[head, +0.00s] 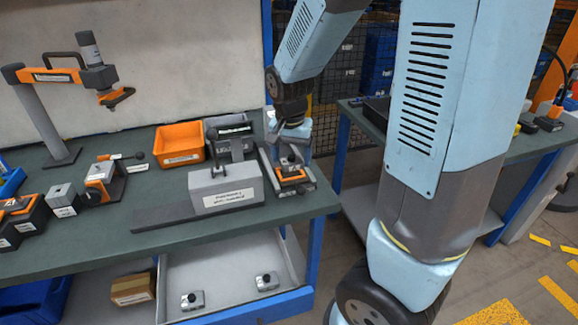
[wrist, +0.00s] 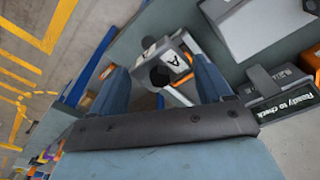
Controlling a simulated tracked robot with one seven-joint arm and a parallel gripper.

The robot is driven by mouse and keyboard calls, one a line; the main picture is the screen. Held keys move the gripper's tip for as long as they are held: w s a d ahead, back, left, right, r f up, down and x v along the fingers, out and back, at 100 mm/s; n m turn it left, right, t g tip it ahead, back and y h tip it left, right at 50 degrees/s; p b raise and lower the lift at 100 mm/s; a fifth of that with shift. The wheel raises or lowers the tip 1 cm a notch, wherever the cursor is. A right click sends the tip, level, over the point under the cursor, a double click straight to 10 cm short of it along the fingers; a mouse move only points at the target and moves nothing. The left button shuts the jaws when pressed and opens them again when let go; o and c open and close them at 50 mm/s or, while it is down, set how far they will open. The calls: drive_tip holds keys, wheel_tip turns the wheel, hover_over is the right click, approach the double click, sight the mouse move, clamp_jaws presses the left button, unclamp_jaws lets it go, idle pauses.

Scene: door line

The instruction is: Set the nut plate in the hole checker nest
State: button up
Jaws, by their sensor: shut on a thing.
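My gripper (head: 291,153) is at the right end of the bench, low over an orange and grey fixture (head: 293,178) that looks like the hole checker. In the wrist view my gripper (wrist: 160,66) is shut on a light grey part marked A with dark round knobs, which seems to be the nut plate (wrist: 171,58). In the head view the part is small and partly hidden by the fingers. I cannot tell whether it touches the nest, which is mostly covered.
A grey block fixture (head: 225,187) with a lever stands just left of my gripper. Two grey parts (head: 192,300) lie on the lower shelf.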

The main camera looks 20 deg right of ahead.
drive_tip(key=w+d+f, duration=0.1)
drive_tip(key=w+f, duration=0.1)
drive_tip(key=w, duration=0.1)
drive_tip(key=w+d+f, duration=0.1)
drive_tip(key=w+f, duration=0.2)
drive_tip(key=w, duration=0.1)
drive_tip(key=w+d+f, duration=0.1)
drive_tip(key=w+f, duration=0.1)
drive_tip(key=w, duration=0.1)
drive_tip(key=shift+w+f, duration=0.2)
drive_tip(key=shift+f, duration=0.1)
drive_tip(key=shift+w+d+f, duration=0.2)
drive_tip(key=shift+w+f, duration=0.35)
drive_tip(key=shift+f, duration=1.7)
drive_tip(key=o, duration=1.2)
